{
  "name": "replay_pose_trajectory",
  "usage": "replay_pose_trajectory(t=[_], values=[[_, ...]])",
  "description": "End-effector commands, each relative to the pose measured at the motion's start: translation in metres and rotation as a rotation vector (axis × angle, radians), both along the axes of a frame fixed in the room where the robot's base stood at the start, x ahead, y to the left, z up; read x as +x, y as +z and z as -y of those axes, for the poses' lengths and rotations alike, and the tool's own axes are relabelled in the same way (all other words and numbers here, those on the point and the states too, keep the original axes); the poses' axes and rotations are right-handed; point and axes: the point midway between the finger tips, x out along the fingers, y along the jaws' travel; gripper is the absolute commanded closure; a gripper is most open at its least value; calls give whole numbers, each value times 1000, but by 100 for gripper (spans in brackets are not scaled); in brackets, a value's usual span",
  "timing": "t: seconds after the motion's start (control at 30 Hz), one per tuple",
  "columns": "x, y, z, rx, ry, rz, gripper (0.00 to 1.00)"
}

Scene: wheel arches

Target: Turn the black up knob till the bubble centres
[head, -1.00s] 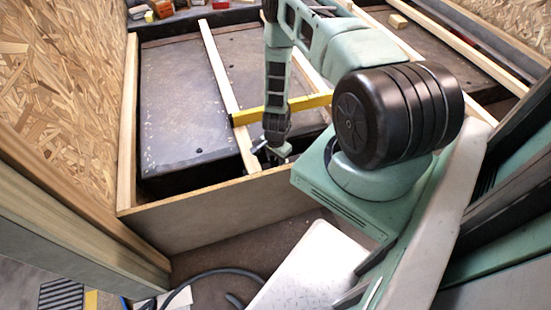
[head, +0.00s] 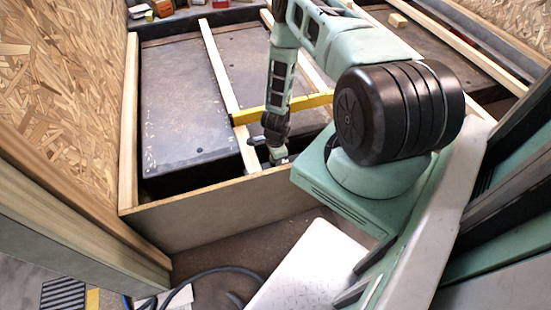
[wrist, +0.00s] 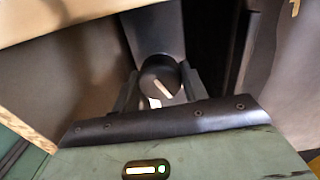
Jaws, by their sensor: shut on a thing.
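The black knob (wrist: 158,78), with a white pointer mark, shows in the middle of the wrist view. My gripper (wrist: 161,92) is shut on it, one finger on each side. In the head view my gripper (head: 279,156) is low beside the near wooden board, and the knob cannot be made out there. A yellow spirit level (head: 300,103) lies across the wooden battens behind my arm. Its bubble is too small to see, and part of the level is hidden by my arm.
A near wooden board (head: 215,212) closes the front of the bay, close to my gripper. Pale battens (head: 222,75) run over the dark wheel arch box (head: 180,100). A chipboard wall (head: 60,90) stands at left. Small blocks lie at the back.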

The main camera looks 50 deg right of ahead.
Motion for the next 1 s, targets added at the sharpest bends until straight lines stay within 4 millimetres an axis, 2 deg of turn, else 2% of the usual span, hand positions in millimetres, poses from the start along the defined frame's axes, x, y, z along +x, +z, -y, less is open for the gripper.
replay_pose_trajectory(t=[0.3, 0.33, 0.4, 0.77, 0.87, 1.0], values=[[0, 0, 1, -1, -1, 0, 80], [0, 0, 1, -1, -1, 0, 48], [0, 0, 0, -1, -1, 0, 35], [1, 6, 1, 0, 0, 1, 35], [1, 19, 1, -1, 0, 2, 35], [1, 49, 1, -1, 0, 3, 35]])
